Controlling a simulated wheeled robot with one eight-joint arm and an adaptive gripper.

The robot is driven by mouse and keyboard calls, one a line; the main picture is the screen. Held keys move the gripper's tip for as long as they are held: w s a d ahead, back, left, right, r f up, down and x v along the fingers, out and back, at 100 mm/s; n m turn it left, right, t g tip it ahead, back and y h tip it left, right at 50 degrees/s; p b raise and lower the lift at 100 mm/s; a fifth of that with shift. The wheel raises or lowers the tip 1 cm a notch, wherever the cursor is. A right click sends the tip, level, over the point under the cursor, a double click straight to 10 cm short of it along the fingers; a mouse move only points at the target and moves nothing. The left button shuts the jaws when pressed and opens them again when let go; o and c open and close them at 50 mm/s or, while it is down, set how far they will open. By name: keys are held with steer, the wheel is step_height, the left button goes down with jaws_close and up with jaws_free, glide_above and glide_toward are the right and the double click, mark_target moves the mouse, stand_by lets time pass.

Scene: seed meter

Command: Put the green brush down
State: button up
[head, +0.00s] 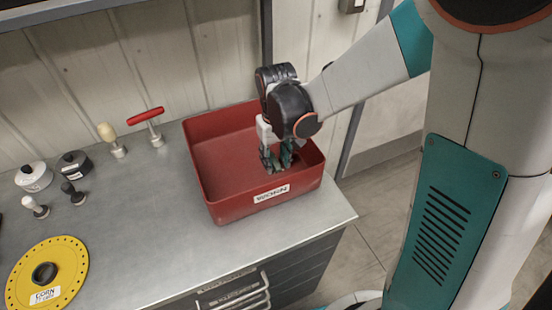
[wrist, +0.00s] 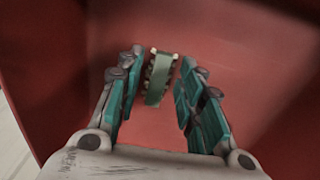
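The green brush (wrist: 160,78) shows in the wrist view as a small green block with pale bristle-like edges. It is inside the red bin (head: 215,165), whose red floor and walls also fill most of the wrist view (wrist: 240,40). My gripper (head: 277,160) reaches down into the right part of the bin. In the wrist view my gripper (wrist: 162,85) is open, with its fingers on both sides of the brush and a narrow gap on each side. The brush seems to rest on the bin floor. In the head view my gripper hides it.
Bare bench lies between.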

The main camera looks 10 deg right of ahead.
mark_target(277, 164)
step_height(277, 164, up, 12)
steer(key=p, duration=0.4)
steer(key=s+d+r+m+t, duration=0.1)
steer(key=s+d+r+t, duration=0.2)
steer(key=s, duration=0.4)
steer(key=s+d+r+m+t, duration=0.1)
steer(key=s+d+r+t, duration=0.3)
steer(key=s, duration=0.3)
steer(key=shift+d+r, duration=0.35)
steer(key=shift+d, duration=0.2)
steer(key=shift+s+a, duration=0.1)
